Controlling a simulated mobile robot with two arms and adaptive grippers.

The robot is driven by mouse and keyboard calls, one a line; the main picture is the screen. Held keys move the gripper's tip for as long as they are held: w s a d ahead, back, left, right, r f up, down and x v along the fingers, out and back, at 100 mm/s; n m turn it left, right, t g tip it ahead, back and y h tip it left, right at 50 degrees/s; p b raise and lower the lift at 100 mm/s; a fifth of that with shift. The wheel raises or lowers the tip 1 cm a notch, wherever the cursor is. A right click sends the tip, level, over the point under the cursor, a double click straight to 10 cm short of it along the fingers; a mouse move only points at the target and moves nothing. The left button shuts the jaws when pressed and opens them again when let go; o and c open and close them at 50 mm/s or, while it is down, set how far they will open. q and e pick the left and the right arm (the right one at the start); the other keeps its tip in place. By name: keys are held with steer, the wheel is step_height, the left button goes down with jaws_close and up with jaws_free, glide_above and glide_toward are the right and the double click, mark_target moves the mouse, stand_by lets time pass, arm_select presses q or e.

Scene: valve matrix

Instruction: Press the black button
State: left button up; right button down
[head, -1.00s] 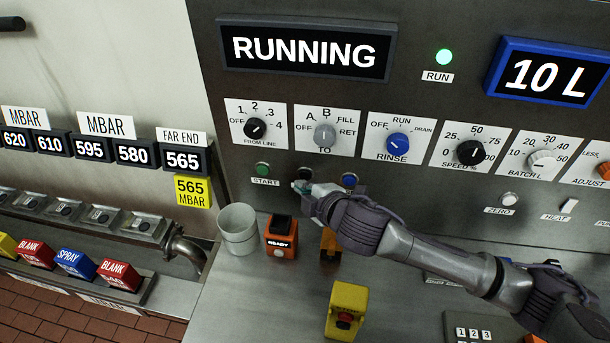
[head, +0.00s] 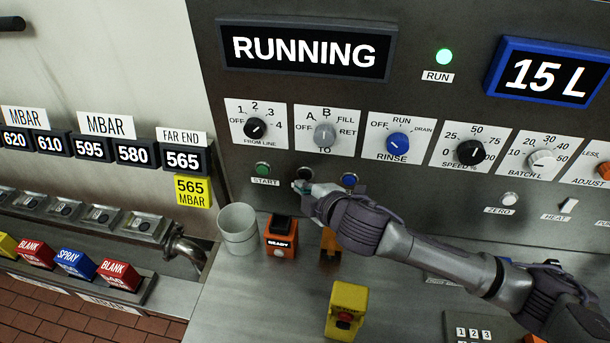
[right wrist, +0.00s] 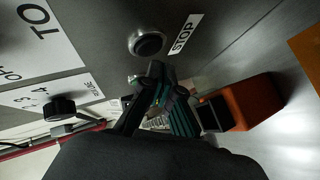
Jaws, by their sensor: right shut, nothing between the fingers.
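The black button (right wrist: 148,45) sits in a metal ring on the panel beside a STOP label (right wrist: 182,36) in the right wrist view. In the head view the button (head: 305,173) shows just above my right fingertips, between the green START button (head: 263,169) and a blue button (head: 349,179). My right gripper (head: 301,187) is shut and empty, close to the panel just below the black button. In the right wrist view my fingertips (right wrist: 156,70) are near the ring; a gap or contact is hard to tell. My left gripper is not in view.
The display (head: 304,50) reads RUNNING and the RUN lamp (head: 444,57) is green. The volume display (head: 546,72) reads 15 L. A grey cup (head: 238,230), an orange READY box (head: 281,240) and a yellow box (head: 346,305) stand on the counter below my arm.

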steer(key=shift+w, duration=0.15)
steer(key=shift+w+d+p, duration=0.1)
steer(key=shift+w+p, duration=0.2)
steer(key=shift+w+d, duration=0.1)
steer(key=shift+w, duration=0.35)
stand_by(1.0)
steer(key=shift+s, duration=0.1)
steer(key=shift+s+p, duration=0.5)
steer(key=shift+s, duration=0.25)
steer(key=shift+s+a, duration=0.1)
steer(key=shift+a, duration=0.1)
steer(key=s, duration=0.2)
steer(key=s+a+p, duration=0.1)
steer(key=s, duration=0.1)
steer(key=shift+s+p, duration=0.3)
steer(key=shift+s, duration=0.05)
